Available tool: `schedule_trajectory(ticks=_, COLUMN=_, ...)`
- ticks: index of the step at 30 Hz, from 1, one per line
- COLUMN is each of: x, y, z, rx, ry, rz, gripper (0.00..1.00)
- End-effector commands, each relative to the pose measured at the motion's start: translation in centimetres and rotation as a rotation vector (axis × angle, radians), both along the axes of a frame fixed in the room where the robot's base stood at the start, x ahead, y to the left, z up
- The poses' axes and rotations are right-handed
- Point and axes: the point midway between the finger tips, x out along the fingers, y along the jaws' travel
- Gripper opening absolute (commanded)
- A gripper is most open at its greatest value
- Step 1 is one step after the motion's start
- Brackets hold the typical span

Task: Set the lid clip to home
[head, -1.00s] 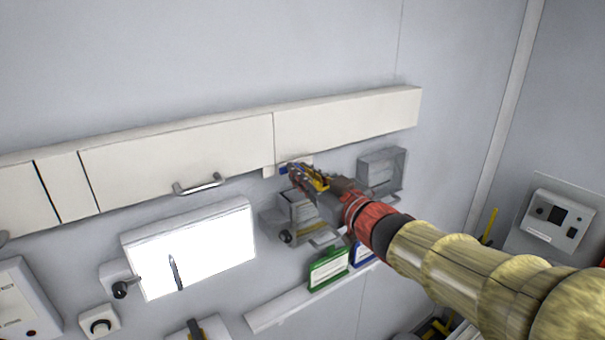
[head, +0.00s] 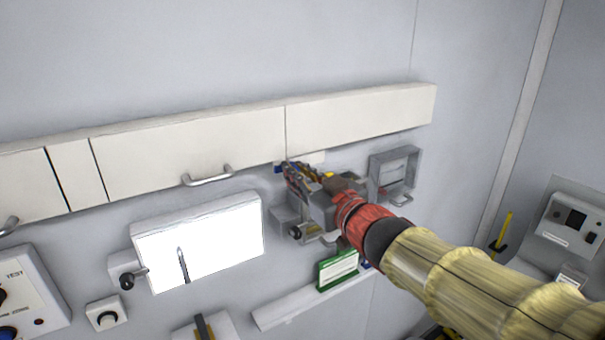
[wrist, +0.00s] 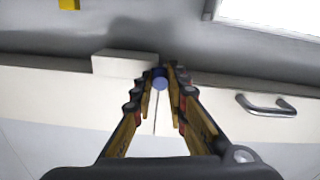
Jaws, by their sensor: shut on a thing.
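A small blue round piece, which I take to be the lid clip, shows in the wrist view (wrist: 160,80) between my fingertips. It sits at the lower edge of the white wall cabinets (head: 360,122), by the seam between two doors. A white block (wrist: 122,63) is beside it on that edge, also seen in the head view (head: 312,158). My gripper (head: 284,169) reaches up to this edge, its fingers shut on the blue piece. In the head view only a bit of blue (head: 278,169) shows at the fingertips. Any home mark cannot be made out.
Below the cabinets are a bright white panel (head: 205,240), a grey box-like fixture (head: 286,219), a grey open frame (head: 394,172) and a green-framed card (head: 338,270) on a ledge (head: 285,312). A cabinet handle (head: 208,177) sticks out to the left.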

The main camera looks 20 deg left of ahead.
Motion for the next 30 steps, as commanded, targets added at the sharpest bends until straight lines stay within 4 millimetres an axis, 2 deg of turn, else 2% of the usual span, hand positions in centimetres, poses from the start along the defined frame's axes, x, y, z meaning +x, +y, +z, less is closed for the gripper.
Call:
schedule_trajectory(ticks=11, x=-0.1, y=0.1, z=0.0, rx=-0.001, ry=0.0, rz=0.003, gripper=0.34)
schedule_trajectory(ticks=23, x=-0.4, y=-0.4, z=0.1, rx=0.0, ry=-0.001, rz=0.001, gripper=0.35)
schedule_trajectory(ticks=30, x=-2.6, y=-3.1, z=0.0, rx=0.0, ry=-0.002, rz=-0.001, gripper=0.35)
